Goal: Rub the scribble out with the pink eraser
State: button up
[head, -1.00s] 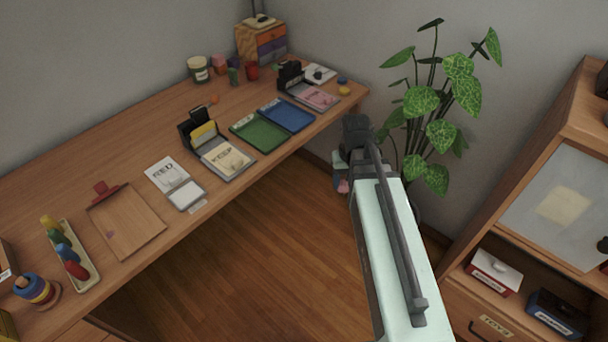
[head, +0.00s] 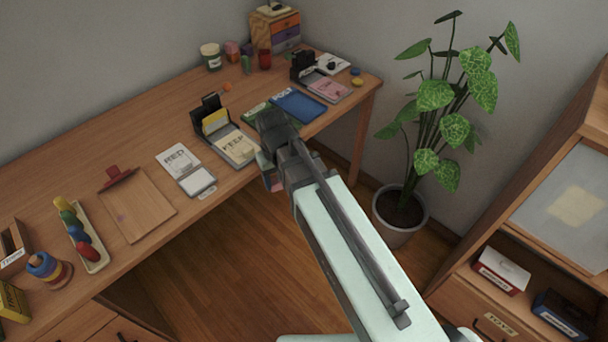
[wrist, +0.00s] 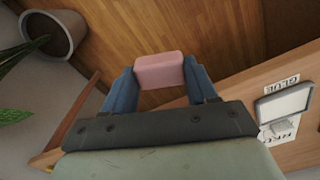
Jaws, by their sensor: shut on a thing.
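The pink eraser (wrist: 160,72) is held between the two blue fingers of my gripper (wrist: 160,85) in the wrist view, with wooden floor behind it. In the head view my gripper (head: 270,170) is at the desk's front edge, near the keep tray, and mostly hidden by my own arm. A small faint purple mark (head: 122,217), which may be the scribble, is on the brown clipboard (head: 145,205) at the left of the desk. The eraser is well apart from this mark.
A potted plant (head: 400,215) stands right; a cabinet (head: 560,160) is far right.

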jog(key=s+a+r+n, duration=0.1)
jog(key=s+a, duration=0.3)
jog(key=a, duration=1.1)
jog(key=s+a+r+n, duration=0.1)
jog(key=s+a+r, duration=0.2)
jog(key=a, duration=1.3)
jog(key=s+a+r+n, duration=0.2)
jog(key=s+a, duration=0.2)
jog(key=a, duration=1.2)
jog(key=shift+s+r, duration=0.25)
jog(key=shift+s, duration=0.05)
